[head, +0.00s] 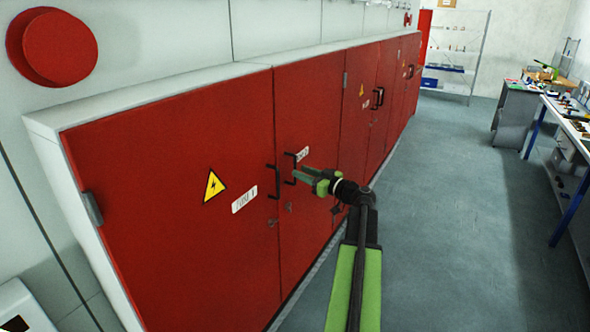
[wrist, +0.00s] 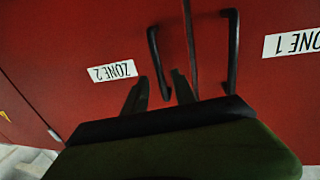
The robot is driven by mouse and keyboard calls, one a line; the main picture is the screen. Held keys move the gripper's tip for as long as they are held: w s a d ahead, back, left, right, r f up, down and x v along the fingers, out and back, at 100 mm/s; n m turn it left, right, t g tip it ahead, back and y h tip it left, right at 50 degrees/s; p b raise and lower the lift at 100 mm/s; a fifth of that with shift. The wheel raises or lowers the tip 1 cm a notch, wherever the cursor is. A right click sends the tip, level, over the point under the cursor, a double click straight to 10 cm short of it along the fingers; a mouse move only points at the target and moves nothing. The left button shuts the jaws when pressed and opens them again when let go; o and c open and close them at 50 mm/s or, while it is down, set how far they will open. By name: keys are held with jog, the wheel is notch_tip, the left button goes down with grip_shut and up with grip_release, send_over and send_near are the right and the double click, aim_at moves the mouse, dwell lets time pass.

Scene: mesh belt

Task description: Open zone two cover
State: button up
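The zone two cover (head: 312,215) is a red cabinet door, and it is closed. Its label (head: 302,153) is partly hidden by my gripper in the head view; in the wrist view the ZONE 2 label (wrist: 112,72) appears upside down. Its black bar handle (head: 290,166) is near the seam with the zone one door; it also shows in the wrist view (wrist: 156,61). My gripper (head: 298,174) is at this handle. In the wrist view my gripper (wrist: 160,76) is open, one finger on each side of the handle's lower end. I cannot tell whether they touch it.
The closed zone one door (head: 165,215) is on the left, with its own black handle (head: 273,181) close beside. More red doors (head: 385,100) continue along the row. Clear grey floor (head: 445,200) lies to the right, with a workbench (head: 565,115) beyond.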

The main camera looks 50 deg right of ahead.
aim_at(295, 181)
jog(key=w, duration=0.4)
jog(key=shift+w+a, duration=0.1)
grip_shut()
jog(key=shift+r, duration=0.1)
dwell(1.2)
